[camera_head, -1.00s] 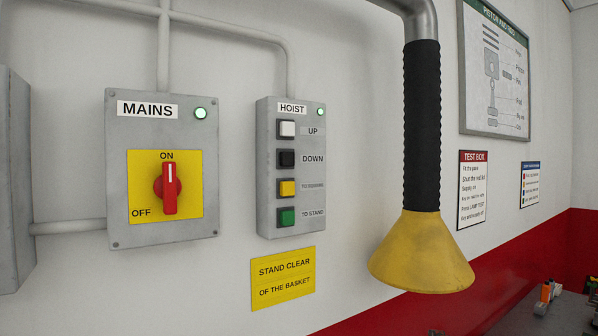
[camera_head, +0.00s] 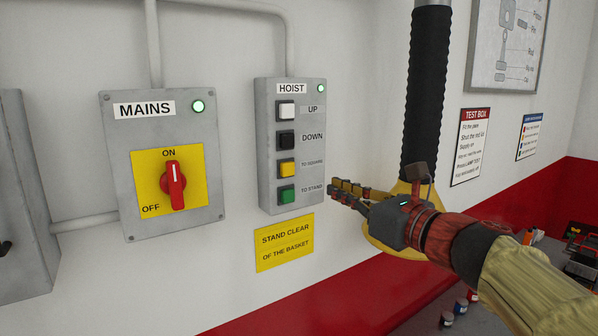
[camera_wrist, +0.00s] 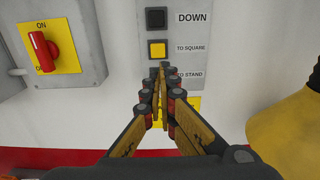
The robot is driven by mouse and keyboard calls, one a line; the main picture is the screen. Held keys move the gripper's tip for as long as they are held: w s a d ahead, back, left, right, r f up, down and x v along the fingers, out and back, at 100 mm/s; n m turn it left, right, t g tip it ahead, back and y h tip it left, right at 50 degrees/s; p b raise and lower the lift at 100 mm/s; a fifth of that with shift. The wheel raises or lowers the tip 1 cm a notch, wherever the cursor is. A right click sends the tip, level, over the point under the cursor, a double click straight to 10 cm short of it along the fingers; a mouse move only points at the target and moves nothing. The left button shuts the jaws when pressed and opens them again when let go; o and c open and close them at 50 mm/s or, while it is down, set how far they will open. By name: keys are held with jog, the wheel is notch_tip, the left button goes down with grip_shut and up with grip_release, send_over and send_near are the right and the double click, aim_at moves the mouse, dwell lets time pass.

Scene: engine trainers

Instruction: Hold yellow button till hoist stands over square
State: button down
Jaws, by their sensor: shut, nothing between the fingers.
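The grey hoist control box (camera_head: 262,150) hangs on the wall with white, black, yellow and green buttons in a column. The yellow button (camera_head: 287,168) is labelled "TO SQUARE" and sits above the green button (camera_head: 287,194). My gripper (camera_head: 334,189) is shut and empty, just right of the box near the "TO STAND" label. In the wrist view the yellow button (camera_wrist: 158,49) shows just above my fingertips (camera_wrist: 160,70), which cover the green button. I cannot tell the gap to the panel. The hoist and the square are not in view.
The mains box (camera_head: 118,205) is left, its red switch (camera_head: 174,185) at ON. A black hose (camera_head: 425,95) with a yellow funnel (camera_head: 385,238) hangs right, behind my gripper. A yellow sign (camera_head: 284,243) is below the hoist box. A bench with small items is lower right.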

aim_at(291, 170)
jog(key=p+x, duration=0.2)
jog(key=x, duration=1.2)
jog(key=shift+p, duration=0.3)
